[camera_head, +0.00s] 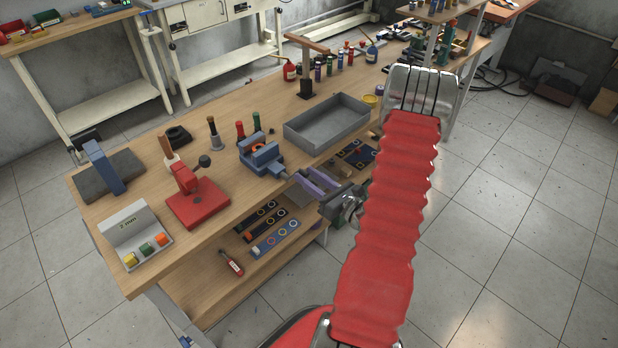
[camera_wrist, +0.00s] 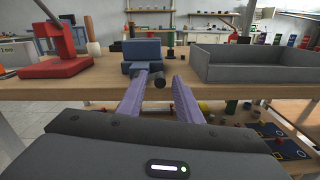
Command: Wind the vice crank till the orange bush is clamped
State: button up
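The blue vice (camera_head: 262,158) stands near the front edge of the wooden bench; it also shows in the wrist view (camera_wrist: 141,54). A dark round end, apparently the crank's handle (camera_wrist: 159,80), points toward me between the finger ends in the wrist view. My gripper (camera_wrist: 161,75) has its two purple fingers apart, with nothing clamped; it shows just off the bench edge in the head view (camera_head: 306,181).
A red press (camera_head: 197,202) stands left of the vice, and a grey open tray (camera_head: 327,128) stands to its right. Several handled tools stand behind it. A lower shelf (camera_head: 205,283) holds dark and blue boards with rings.

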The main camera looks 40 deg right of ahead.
jog(key=shift+c, duration=0.5)
grip_shut()
jog(key=shift+f+m, duration=0.1)
jog(key=shift+m, duration=0.2)
jog(key=f+m, duration=0.1)
jog(key=m, duration=0.4)
jog(key=a+f+m, duration=0.1)
jog(key=f+m, duration=0.1)
jog(key=m, duration=0.3)
jog(key=a+f+m, duration=0.1)
jog(key=f+m, duration=0.1)
jog(key=m, duration=0.3)
jog(key=shift+a+m, duration=0.25)
jog(key=shift+m, duration=0.15)
jog(key=shift+a+f+m, duration=0.1)
jog(key=shift+a+m, duration=0.3)
jog(key=shift+m, duration=0.55)
jog(key=shift+a+f+m, duration=0.1)
jog(key=shift+a+m, duration=0.25)
jog(key=shift+m, duration=0.65)
jog(key=shift+a+f+m, duration=0.1)
jog(key=shift+a+m, duration=0.3)
jog(key=shift+m, duration=0.55)
jog(key=shift+o, duration=0.5)
grip_release()
jog(key=shift+r, duration=0.15)
